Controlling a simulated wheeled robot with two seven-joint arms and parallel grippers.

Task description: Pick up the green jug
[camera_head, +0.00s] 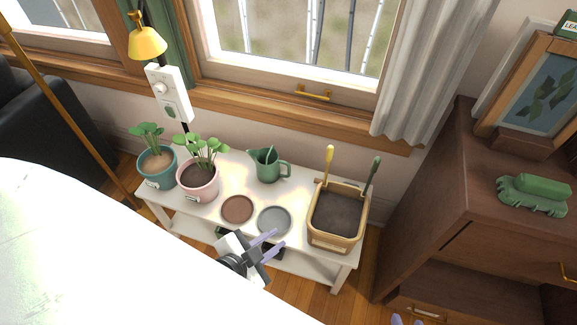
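The green jug (267,165) stands upright at the back of a low white table (300,197); its spout points left and its handle right. My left gripper (277,239) is at the table's front edge, in front of the jug and apart from it. Its two pale purple fingers are spread, with nothing between them. Only pale purple tips of my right gripper (408,320) show at the bottom edge, away from the jug; the rest is out of the picture.
A pink pot (199,184) and a teal pot (157,169) with plants stand left of the jug. A brown saucer (237,209) and a grey saucer (274,221) lie in front. A soil-filled planter (334,243) with two tools stands right, near a brown cabinet (425,205).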

